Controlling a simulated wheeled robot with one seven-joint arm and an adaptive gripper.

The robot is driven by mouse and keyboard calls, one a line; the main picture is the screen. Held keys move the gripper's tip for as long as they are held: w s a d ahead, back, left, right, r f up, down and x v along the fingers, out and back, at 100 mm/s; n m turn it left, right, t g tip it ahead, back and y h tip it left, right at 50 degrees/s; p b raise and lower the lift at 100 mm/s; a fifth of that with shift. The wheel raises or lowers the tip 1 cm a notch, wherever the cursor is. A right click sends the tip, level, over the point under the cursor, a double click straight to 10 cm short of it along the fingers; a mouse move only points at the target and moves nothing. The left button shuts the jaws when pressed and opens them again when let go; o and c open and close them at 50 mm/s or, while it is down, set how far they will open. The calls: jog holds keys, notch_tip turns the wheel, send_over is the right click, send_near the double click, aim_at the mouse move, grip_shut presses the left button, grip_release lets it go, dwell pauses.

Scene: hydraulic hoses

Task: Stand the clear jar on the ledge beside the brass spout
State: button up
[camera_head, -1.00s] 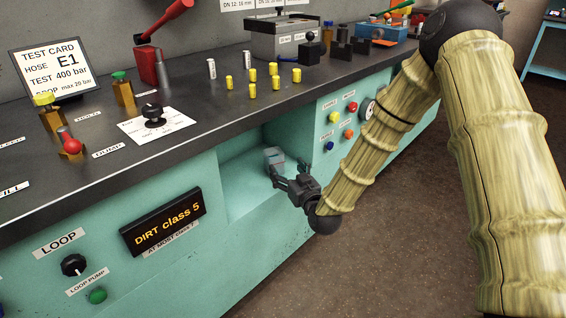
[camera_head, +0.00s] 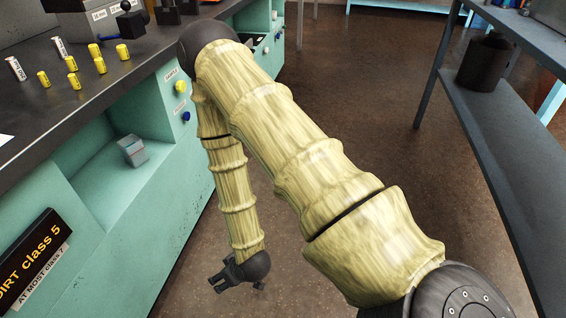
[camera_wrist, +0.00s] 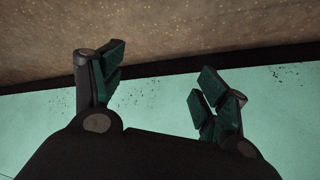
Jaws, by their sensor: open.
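My gripper (camera_head: 238,287) hangs low over the brown floor, to the right of and below the recess, in front of the bench. In the wrist view my gripper (camera_wrist: 160,80) has its two fingers spread wide with nothing between them. I cannot make out a brass spout in the current views.
Several yellow fittings (camera_head: 72,80) stand on the dark bench top (camera_head: 85,103) above the recess. A dark shelf unit (camera_head: 470,120) with a black bin (camera_head: 486,62) stands at the right. The brown floor (camera_head: 350,100) between is clear.

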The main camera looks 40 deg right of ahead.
jog(key=s+d+f+g+h, duration=0.1)
jog(key=s+d+f+g, duration=0.1)
jog(key=s, duration=0.8)
jog(key=s+d+f+m+g, duration=0.1)
jog(key=s+g, duration=0.3)
jog(key=s, duration=0.7)
jog(key=shift+d+f+h, duration=0.4)
jog(key=shift+d+f, duration=0.15)
jog(key=shift+f, duration=0.3)
jog(key=shift+r, duration=0.15)
notch_tip(320, 180, up, 30)
jog(key=p, duration=3)
jog(key=shift+r, duration=0.1)
